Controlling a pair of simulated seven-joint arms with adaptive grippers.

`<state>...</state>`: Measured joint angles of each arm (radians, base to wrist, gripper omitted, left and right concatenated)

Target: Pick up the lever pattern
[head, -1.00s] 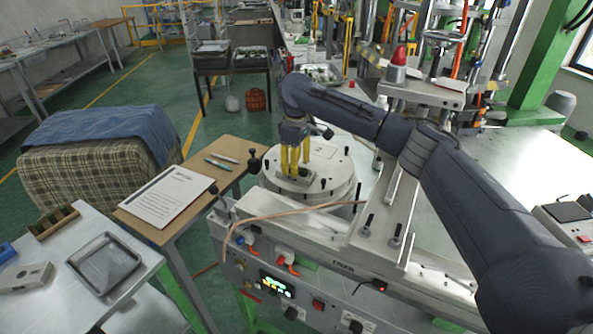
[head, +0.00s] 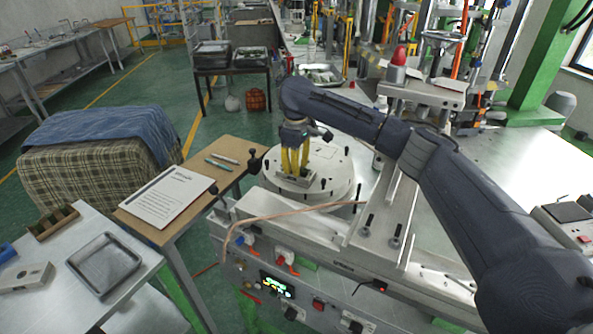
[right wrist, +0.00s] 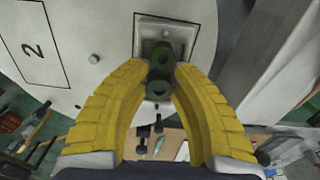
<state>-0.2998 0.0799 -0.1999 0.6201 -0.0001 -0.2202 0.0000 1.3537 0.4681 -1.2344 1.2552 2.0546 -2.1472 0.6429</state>
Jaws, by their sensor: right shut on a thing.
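The lever pattern (right wrist: 161,62) is a dark green piece with round, holed ends in the right wrist view. It is at a square metal die block (right wrist: 150,32) on the round white plate. My right gripper (right wrist: 163,72) has its yellow fingers shut on the pattern, with the tips on either side of it. In the head view my right gripper (head: 294,170) points down at the die block on the round table (head: 325,175). The pattern is too small and covered to make out there. My left gripper is not in view.
Black knobs and pegs stand around the round table. A wooden table (head: 235,152) with a paper sheet (head: 168,195) and pens is to the left. A metal tray (head: 104,264) lies on the front left bench. A copper-coloured tube (head: 290,212) runs across the machine front.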

